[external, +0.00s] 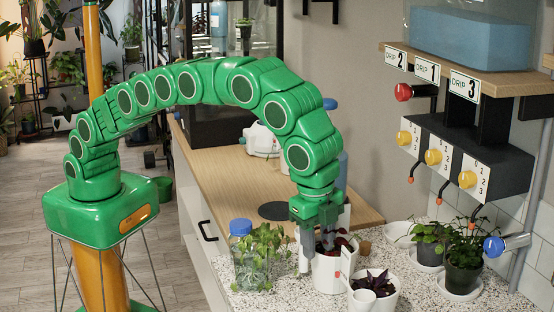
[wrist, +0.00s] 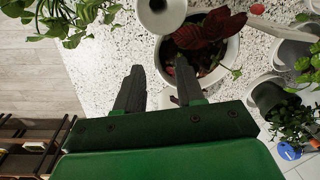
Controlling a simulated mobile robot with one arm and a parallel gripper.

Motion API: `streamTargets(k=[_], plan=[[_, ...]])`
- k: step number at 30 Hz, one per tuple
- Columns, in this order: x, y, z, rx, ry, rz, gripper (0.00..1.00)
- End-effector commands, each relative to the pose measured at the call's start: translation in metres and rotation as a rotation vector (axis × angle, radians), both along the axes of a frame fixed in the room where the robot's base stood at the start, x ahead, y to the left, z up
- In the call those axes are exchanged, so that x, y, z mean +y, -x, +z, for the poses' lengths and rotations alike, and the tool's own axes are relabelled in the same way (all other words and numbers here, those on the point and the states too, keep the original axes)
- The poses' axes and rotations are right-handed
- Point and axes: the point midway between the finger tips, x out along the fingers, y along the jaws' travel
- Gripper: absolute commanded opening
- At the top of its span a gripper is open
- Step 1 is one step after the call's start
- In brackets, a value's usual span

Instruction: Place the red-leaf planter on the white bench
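The red-leaf planter (external: 327,275) is a white round pot with dark red leaves, standing on a white speckled surface (external: 245,300). In the wrist view its pot rim (wrist: 160,58) and red leaves (wrist: 210,30) show ahead of my fingers. My gripper (external: 325,240) is over the planter, pointing down. In the wrist view my gripper (wrist: 158,75) is open, the left finger outside the rim and the right finger over the pot's inside. Whether either finger touches the pot cannot be told. I cannot tell for sure which surface is the white bench.
A leafy plant in a clear jar with a blue cap (external: 240,228) stands close on the left. A white pot with purple leaves (external: 378,285) is close in front. Potted green plants (external: 463,265) stand right, below the drip taps (external: 467,180). A wood-topped white cabinet (external: 215,155) lies behind.

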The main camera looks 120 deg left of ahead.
Motion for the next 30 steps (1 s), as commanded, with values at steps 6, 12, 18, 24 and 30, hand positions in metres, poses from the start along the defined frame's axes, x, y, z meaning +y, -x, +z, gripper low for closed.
streamTargets(k=[6, 12, 18, 24, 30], plan=[[0.0008, 0.0, -0.0073, 0.001, -0.001, 0.0, 0.38], [0.0008, 0.0, -0.0072, 0.001, -0.001, 0.0, 0.21], [0.0008, 0.0, -0.0074, 0.001, -0.001, 0.0, 0.0], [0.0007, 0.0001, -0.0075, 0.001, -0.001, 0.0, 0.0], [0.0006, 0.0002, -0.0076, 0.001, 0.0, 0.0, 0.0]])
